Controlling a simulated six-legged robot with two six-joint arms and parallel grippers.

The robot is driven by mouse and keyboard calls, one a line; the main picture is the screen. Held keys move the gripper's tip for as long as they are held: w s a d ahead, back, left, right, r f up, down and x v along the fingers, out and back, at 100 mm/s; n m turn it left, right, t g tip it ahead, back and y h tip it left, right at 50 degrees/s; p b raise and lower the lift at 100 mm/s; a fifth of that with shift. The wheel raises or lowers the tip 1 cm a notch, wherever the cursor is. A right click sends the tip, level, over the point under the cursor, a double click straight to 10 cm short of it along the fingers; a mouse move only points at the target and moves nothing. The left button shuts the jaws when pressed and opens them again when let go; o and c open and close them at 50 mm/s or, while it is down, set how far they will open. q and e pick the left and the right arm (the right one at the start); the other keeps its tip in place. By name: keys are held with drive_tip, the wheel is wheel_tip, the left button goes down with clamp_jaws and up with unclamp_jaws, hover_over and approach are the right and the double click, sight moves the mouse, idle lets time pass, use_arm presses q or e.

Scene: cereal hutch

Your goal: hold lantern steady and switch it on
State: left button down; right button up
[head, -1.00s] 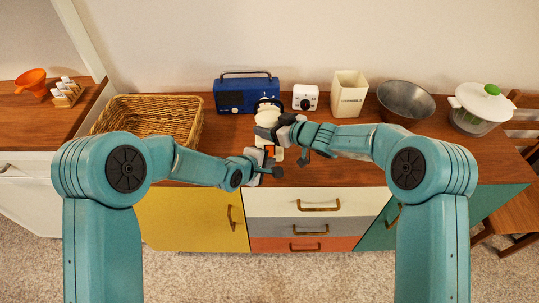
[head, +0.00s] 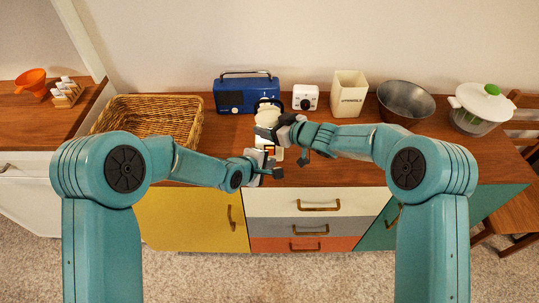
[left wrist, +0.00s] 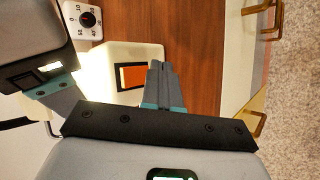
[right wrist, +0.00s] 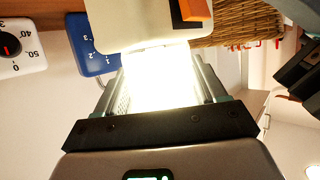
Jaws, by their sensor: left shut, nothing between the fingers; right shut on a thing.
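The cream lantern (head: 267,117) with a black handle stands upright on the wooden counter, partly hidden by my right gripper (head: 272,133). My right gripper is shut on the lantern's middle; in the right wrist view the lantern's glass (right wrist: 160,92) glows bright white between the fingers. The orange switch (left wrist: 132,77) sits in a dark recess on the lantern's cream base (left wrist: 123,53). My left gripper (head: 276,172) is shut and empty, low in front of the base. In the left wrist view its closed fingertips (left wrist: 162,68) are just right of the switch, apparently slightly apart from it.
A blue radio (head: 246,94) and a white timer (head: 305,97) stand behind the lantern. A wicker basket (head: 150,125) is to the left. A utensils holder (head: 348,93), metal bowl (head: 405,101) and salad spinner (head: 482,108) are to the right. The counter's front right is clear.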

use_arm(q)
drive_tip(key=shift+s+r, duration=0.1)
drive_tip(key=shift+s, duration=0.25)
use_arm(e)
drive_tip(key=shift+r, duration=0.1)
use_arm(q)
drive_tip(key=s, duration=0.5)
drive_tip(key=shift+r, duration=0.3)
use_arm(e)
drive_tip(key=o, duration=1.4)
drive_tip(key=shift+o, duration=0.2)
drive_tip(key=v, duration=1.2)
use_arm(q)
drive_tip(key=shift+d, duration=0.1)
use_arm(e)
drive_tip(key=shift+s+d, duration=0.1)
